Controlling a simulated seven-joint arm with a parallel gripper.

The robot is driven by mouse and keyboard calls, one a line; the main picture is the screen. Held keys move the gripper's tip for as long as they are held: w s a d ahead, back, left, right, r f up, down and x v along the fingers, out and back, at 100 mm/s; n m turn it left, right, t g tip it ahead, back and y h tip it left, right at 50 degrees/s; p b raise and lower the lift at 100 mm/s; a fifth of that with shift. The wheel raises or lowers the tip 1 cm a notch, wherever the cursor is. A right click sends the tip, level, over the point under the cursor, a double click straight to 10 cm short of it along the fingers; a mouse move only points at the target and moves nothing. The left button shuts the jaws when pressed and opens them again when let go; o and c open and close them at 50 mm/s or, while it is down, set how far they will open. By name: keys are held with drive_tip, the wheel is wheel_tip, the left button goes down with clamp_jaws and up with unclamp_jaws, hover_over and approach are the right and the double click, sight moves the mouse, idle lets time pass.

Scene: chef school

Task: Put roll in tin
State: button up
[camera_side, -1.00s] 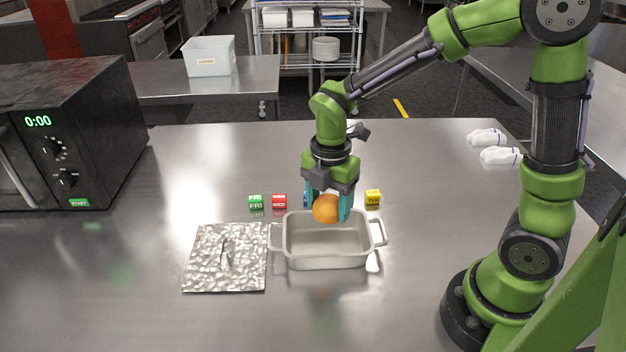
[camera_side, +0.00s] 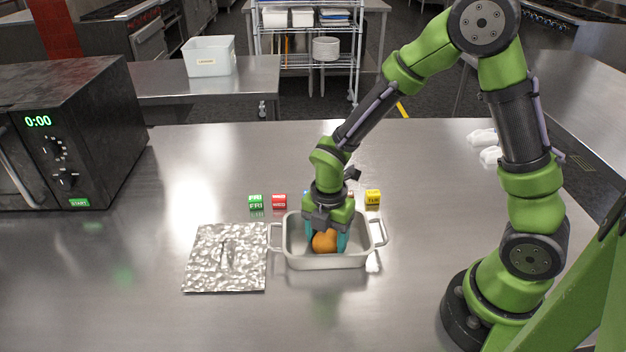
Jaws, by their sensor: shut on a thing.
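The roll (camera_side: 325,243) is a round, orange-brown thing between the fingers of my gripper (camera_side: 326,240). My gripper points down and is shut on the roll. The tin (camera_side: 327,262) is a grey rectangular pan with a handle at each end, on the steel table. The roll and fingertips are down inside the tin, below its rim. Whether the roll touches the tin's floor cannot be told. My gripper hides part of the tin's back wall.
A black microwave (camera_side: 75,130) stands at the left.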

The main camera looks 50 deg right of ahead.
drive_tip(key=shift+f, duration=0.15)
drive_tip(key=o, duration=1)
drive_tip(key=shift+o, duration=0.2)
wheel_tip(320, 180, up, 12)
wheel_tip(320, 180, up, 8)
drive_tip(key=m+t+y, duration=0.1)
drive_tip(key=m+t, duration=0.2)
drive_tip(key=m, duration=0.9)
hover_over(328, 233)
drive_tip(key=s+d, duration=0.2)
drive_tip(key=s, duration=0.2)
drive_tip(key=s+r+m+t+y, duration=0.1)
drive_tip(key=s+r+m+t, duration=0.3)
drive_tip(key=m, duration=0.9)
drive_tip(key=shift+s+d, duration=0.4)
drive_tip(key=shift+s, duration=0.4)
